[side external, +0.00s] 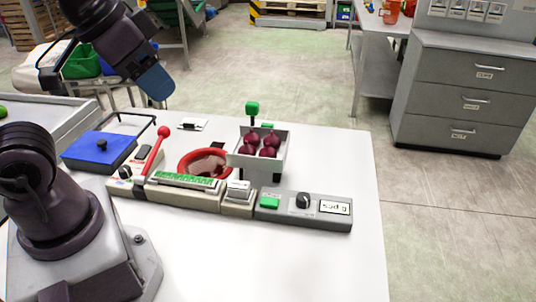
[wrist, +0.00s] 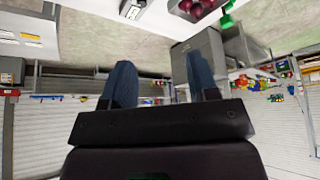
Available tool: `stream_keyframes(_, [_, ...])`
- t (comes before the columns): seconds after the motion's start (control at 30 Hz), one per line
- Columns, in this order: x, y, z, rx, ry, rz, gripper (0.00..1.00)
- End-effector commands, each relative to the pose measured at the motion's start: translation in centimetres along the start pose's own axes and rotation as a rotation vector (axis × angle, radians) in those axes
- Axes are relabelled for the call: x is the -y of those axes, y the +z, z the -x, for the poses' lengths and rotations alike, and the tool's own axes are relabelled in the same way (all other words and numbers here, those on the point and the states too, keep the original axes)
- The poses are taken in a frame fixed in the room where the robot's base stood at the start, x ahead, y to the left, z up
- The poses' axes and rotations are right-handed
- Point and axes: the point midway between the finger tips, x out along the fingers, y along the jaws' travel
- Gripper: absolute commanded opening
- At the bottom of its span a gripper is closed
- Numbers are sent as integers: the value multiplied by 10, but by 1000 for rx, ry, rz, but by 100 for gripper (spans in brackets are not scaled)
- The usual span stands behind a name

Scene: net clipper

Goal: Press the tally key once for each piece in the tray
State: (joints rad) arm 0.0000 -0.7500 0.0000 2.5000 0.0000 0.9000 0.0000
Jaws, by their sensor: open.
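A white tray (side external: 244,162) stands raised behind the row of controls and holds several dark red round pieces (side external: 268,152). A green key (side external: 269,202) sits on a grey panel, beside a black knob (side external: 303,201) and a small display (side external: 335,207) whose text looks upside down. A pale grey key (side external: 239,188) is just left of that panel. The labels are too small to tell which is the tally key. My gripper (side external: 155,85) is high at the upper left, apart from both keys. In the wrist view, its blue fingers (wrist: 162,82) are apart with nothing between them.
A red lever (side external: 155,150), a red-rimmed bowl (side external: 205,162), a green strip (side external: 183,181) and a blue-lidded box (side external: 98,148) stand left of the tray. A green-topped post (side external: 252,108) rises behind it. The white table's (side external: 290,262) front is clear.

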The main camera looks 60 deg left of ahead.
Motion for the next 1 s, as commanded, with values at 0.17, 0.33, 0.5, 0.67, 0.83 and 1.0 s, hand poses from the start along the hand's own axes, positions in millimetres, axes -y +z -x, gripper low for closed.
stream_keyframes(0.17, [0,0,0,0,0,0,12])
stream_keyframes(0.33, [0,0,0,0,0,0,0])
stream_keyframes(0.5, [0,0,0,0,0,0,0])
stream_keyframes(0.67, [0,0,0,0,0,0,0])
stream_keyframes(0.83, [0,0,0,0,0,0,0])
stream_keyframes(1.0, [0,0,0,0,0,0,0])
